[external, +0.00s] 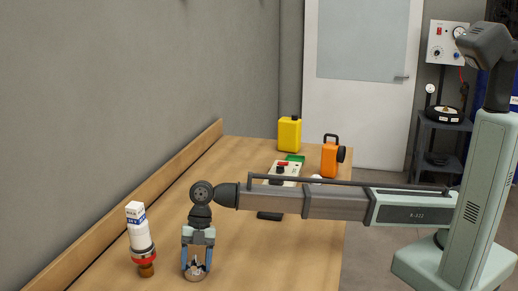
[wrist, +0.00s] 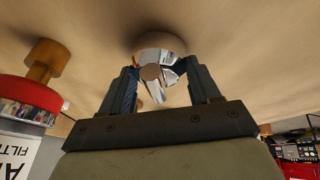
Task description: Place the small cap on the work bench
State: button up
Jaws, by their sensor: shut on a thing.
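My gripper (external: 196,267) points down over the near part of the wooden work bench (external: 235,235). Its blue-grey fingers are shut on a small shiny metallic piece, which I take to be the small cap (wrist: 158,68). The cap reflects the bench and is partly hidden by the fingers. It is at or very close to the bench top; I cannot tell whether it touches. In the wrist view my gripper (wrist: 160,78) has one finger on each side of the cap.
A white filter bottle (external: 138,228) with a red band and brown base stands close left of my gripper, also in the wrist view (wrist: 20,110). A yellow canister (external: 289,134), an orange container (external: 330,158) and a control box (external: 282,172) stand farther back. Bench between is mostly clear.

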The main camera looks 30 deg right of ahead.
jog(key=o, duration=1.3)
jog(key=v, duration=1.2)
